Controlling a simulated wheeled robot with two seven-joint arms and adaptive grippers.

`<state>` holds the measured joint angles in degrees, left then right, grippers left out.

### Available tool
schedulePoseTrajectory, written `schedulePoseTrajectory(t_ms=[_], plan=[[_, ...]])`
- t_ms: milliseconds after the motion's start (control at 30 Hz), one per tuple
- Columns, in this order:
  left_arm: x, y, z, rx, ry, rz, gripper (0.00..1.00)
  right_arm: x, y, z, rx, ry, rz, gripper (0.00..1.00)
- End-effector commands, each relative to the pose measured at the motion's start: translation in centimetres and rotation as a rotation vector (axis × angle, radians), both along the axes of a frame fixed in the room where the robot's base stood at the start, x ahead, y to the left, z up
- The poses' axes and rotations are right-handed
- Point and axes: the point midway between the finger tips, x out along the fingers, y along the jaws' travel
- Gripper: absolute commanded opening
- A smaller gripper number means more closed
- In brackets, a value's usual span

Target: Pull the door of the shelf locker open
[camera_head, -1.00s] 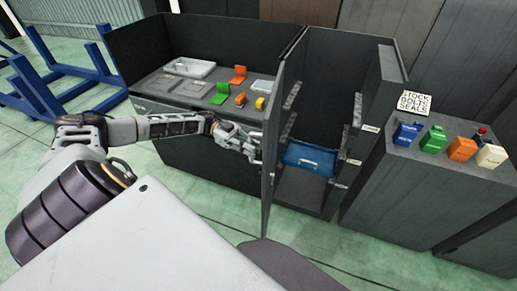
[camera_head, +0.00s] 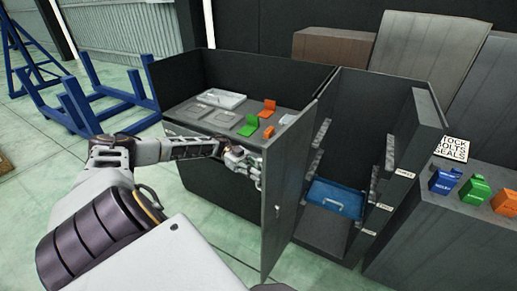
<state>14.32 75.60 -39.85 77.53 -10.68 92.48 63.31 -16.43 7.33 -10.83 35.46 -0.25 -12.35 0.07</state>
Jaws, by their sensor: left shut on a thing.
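The shelf locker (camera_head: 340,85) is a tall dark grey cabinet in the middle right of the head view. Its door (camera_head: 287,190) stands open, swung out toward me on the locker's left side, with its inner face showing. My left gripper (camera_head: 250,168) is at the door's outer side, near its free edge. It is shut on what appears to be the door handle, which the fingers and door edge mostly hide. A blue bin (camera_head: 334,197) with a pale handle sits inside the locker between side rails. My right gripper is not in view.
A dark bench (camera_head: 215,185) with trays and green and orange parts stands left of the door. A grey cabinet (camera_head: 430,240) with coloured boxes and a sign (camera_head: 453,147) stands right. Blue frames (camera_head: 100,105) are far left. Green floor is clear in front.

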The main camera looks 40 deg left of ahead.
Motion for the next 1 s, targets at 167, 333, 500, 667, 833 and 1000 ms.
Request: schedulePoseTrajectory(t_ms=[167, 333, 500, 667, 833, 1000], plan=[[0.0, 0.0, 0.0, 0.001, 0.001, 0.001, 0.31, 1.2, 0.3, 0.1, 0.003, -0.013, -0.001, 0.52], [0.0, 0.0, 0.0, 0.001, 0.0, 0.0, 0.35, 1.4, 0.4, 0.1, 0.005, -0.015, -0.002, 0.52], [0.0, 0.0, 0.0, 0.001, 0.0, 0.0, 0.35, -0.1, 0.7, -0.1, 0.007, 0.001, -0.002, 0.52], [0.0, 0.3, 0.0, 0.001, 0.0, 0.0, 0.35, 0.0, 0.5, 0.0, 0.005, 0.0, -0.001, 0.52], [0.1, 1.2, 0.0, 0.001, -0.001, 0.002, 0.35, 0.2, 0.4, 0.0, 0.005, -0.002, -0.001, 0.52], [0.0, 2.8, 0.0, 0.0, -0.001, 0.002, 0.35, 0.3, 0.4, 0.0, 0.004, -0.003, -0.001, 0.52]])
